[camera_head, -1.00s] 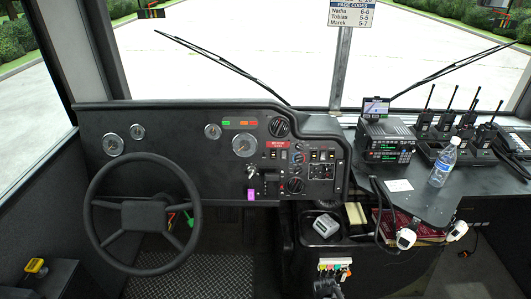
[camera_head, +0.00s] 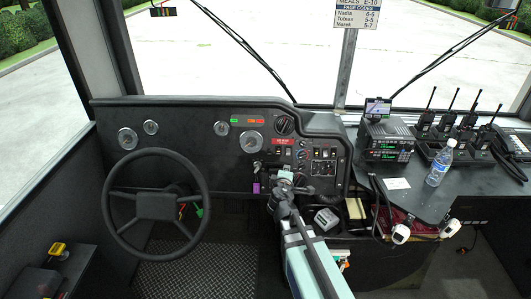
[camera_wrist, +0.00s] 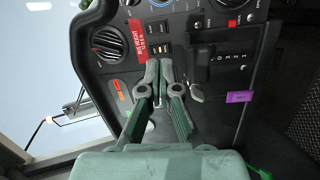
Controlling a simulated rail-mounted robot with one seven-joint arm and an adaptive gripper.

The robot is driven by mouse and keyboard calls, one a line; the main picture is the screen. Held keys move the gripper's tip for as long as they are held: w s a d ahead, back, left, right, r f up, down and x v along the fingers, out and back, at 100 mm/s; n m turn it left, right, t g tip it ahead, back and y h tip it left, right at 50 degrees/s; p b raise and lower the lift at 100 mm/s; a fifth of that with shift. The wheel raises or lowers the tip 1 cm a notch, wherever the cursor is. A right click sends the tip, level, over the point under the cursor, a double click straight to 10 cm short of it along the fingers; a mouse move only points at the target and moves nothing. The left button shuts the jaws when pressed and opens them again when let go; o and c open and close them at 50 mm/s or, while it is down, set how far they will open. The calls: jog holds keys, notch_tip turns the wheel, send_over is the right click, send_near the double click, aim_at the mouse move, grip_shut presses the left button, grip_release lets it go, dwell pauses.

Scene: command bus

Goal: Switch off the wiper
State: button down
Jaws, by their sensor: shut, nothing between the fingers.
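The left wiper (camera_head: 243,47) and the right wiper (camera_head: 455,55) lie slanted across the windshield in the head view. The dashboard panel right of the steering wheel carries rocker switches, knobs and a red label (camera_wrist: 132,36). Which control is the wiper's I cannot read. In the wrist view, my gripper (camera_wrist: 158,64) is shut and empty, its fingertips just below small rocker switches (camera_wrist: 162,48) beside the red label. Whether the tips touch the panel I cannot tell. In the head view my gripper (camera_head: 284,176) is in front of the lower panel and hides part of it.
The ignition key (camera_wrist: 196,94) with a purple tag (camera_wrist: 240,97) hangs close to my fingers. The steering wheel (camera_head: 156,152) stands left. A radio (camera_head: 385,139) and a bottle (camera_head: 439,164) are on the right counter.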

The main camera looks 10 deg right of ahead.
jog(key=a, duration=0.1)
jog(key=n+y, duration=0.1)
jog(key=a+r+n+t, duration=0.1)
jog(key=shift+w+a+y, duration=0.3)
jog(key=shift+w+a, duration=0.05)
jog(key=shift+w, duration=0.05)
jog(key=shift+w+f, duration=0.1)
jog(key=shift+w, duration=0.05)
